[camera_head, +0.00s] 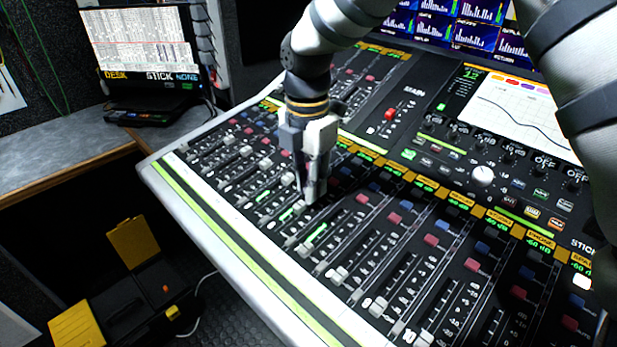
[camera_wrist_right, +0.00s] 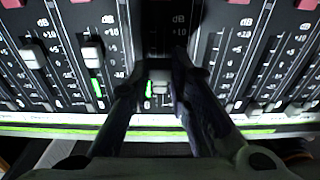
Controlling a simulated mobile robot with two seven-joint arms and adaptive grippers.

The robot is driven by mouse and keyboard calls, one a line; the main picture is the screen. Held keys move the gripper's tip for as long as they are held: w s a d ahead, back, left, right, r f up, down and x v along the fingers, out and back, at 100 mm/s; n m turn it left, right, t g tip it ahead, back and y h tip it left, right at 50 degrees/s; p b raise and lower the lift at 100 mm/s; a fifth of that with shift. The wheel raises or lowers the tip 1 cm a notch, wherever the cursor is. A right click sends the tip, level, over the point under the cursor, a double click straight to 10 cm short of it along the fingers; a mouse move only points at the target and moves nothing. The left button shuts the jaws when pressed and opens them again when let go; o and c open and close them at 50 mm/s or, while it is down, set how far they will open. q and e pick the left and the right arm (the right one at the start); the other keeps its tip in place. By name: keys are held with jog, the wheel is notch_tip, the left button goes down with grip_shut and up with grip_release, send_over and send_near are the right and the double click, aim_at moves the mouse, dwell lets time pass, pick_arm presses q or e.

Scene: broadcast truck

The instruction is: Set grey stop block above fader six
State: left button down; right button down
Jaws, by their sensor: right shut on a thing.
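My right gripper (camera_head: 313,192) points down over the fader area of the mixing desk (camera_head: 255,262), near its middle. In the right wrist view its two fingers (camera_wrist_right: 158,74) are close together over one fader lane. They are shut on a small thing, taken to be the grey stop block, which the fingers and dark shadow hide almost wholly. A pale fader cap (camera_wrist_right: 160,88) shows between the fingers. I cannot read the number of this lane or tell whether the block touches the desk. My left gripper is not in view.
White fader caps stand on both sides, one of them (camera_wrist_right: 92,54) close left of the fingers. Red and blue buttons line the lanes above. A laptop (camera_head: 140,50) stands at the back left. An open black case with yellow parts (camera_head: 133,242) lies below left.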

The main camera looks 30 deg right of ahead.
jog(key=shift+d+f, duration=0.15)
jog(key=shift+f, duration=0.8)
jog(key=c, duration=1.4)
grip_release()
notch_tip(320, 180, up, 12)
jog(key=shift+f, duration=0.1)
